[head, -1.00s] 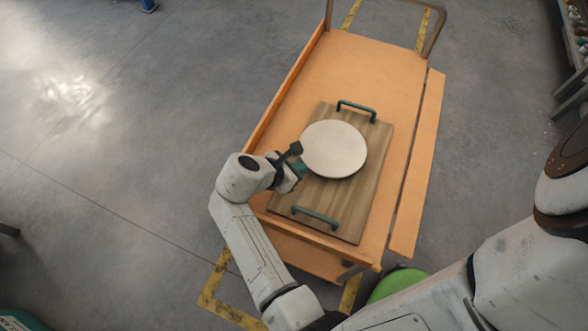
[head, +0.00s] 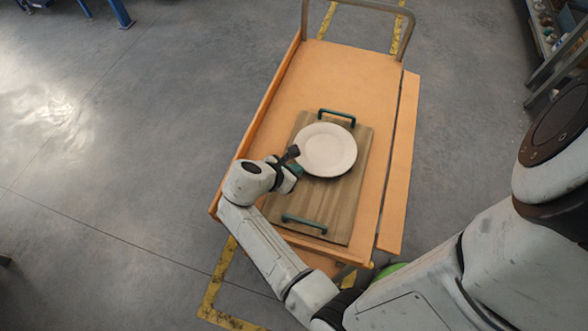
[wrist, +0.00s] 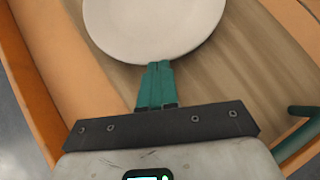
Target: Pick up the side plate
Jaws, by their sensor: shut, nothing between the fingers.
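The side plate (head: 327,150) is round and off-white and lies on a wooden tray (head: 335,208) with two green handles. It also shows at the top of the wrist view (wrist: 155,25), partly cut off by the frame. My gripper (wrist: 160,66) has green fingers pressed together with nothing between them. In the wrist view the fingertips are at the plate's near rim; I cannot tell whether they touch it. In the head view my gripper (head: 297,170) is at the plate's lower left side, partly hidden by my wrist.
The tray sits on an orange cart (head: 345,75) with a raised left side and a metal push handle (head: 405,35) at the far end. The cart's far half is bare. Grey floor surrounds it, and shelving (head: 560,45) stands at the upper right.

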